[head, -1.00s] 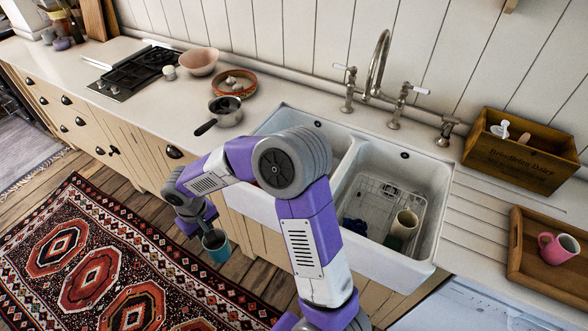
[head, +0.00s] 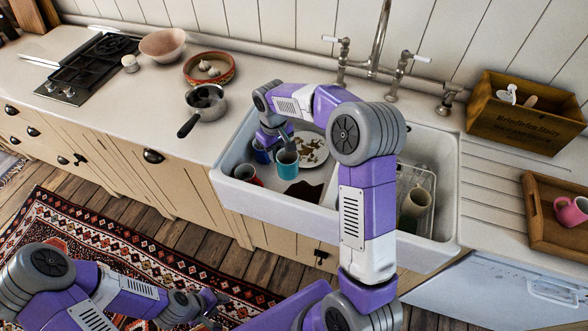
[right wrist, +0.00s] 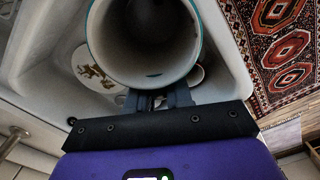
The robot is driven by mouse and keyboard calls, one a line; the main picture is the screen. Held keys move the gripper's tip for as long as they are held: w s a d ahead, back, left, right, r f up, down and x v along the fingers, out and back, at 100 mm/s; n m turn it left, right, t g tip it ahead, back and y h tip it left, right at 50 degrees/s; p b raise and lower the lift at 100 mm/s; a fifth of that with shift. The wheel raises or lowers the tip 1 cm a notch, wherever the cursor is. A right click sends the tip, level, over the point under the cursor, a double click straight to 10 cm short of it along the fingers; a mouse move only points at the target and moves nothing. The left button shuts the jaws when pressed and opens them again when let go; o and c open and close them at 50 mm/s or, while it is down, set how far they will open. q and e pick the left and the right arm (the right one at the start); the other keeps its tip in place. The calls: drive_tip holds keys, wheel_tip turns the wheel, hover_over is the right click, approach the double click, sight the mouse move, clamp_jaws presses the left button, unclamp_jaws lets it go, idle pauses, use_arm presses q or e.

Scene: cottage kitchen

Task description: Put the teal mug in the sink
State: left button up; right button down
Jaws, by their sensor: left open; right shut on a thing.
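The teal mug (head: 287,165) is upright inside the left basin of the white double sink (head: 300,218). My right gripper (head: 283,141) is shut on its rim side from above. In the right wrist view the mug (right wrist: 110,62) fills the upper middle, with its pale inside and teal rim showing, and the gripper fingers (right wrist: 158,99) are at its near wall. I cannot tell whether the mug's base touches the basin floor. My left gripper (head: 212,306) is open and empty, low over the floor and rug, away from the sink.
In the left basin are a stained plate (head: 313,150), a blue mug (head: 261,153), a red mug (head: 246,174) and a dark flat piece (head: 304,190). The right basin holds a rack with a cream mug (head: 416,202). A saucepan (head: 205,104) stands left of the sink.

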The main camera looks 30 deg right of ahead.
drive_tip(key=w+d+f+n+b, duration=0.1)
drive_tip(key=w+d+f+b, duration=0.1)
drive_tip(key=d, duration=0.2)
drive_tip(key=b, duration=0.7)
hover_over(287, 189)
wheel_tip(287, 189, down, 11)
drive_tip(key=shift+n, duration=0.3)
wheel_tip(287, 189, down, 10)
drive_tip(key=b, duration=0.3)
drive_tip(key=shift+f, duration=0.1)
drive_tip(key=shift+f+b, duration=0.15)
drive_tip(key=shift+b, duration=0.15)
drive_tip(key=c, duration=1)
unclamp_jaws()
drive_tip(key=shift+c, duration=0.2)
wheel_tip(287, 189, up, 12)
drive_tip(key=p, duration=0.3)
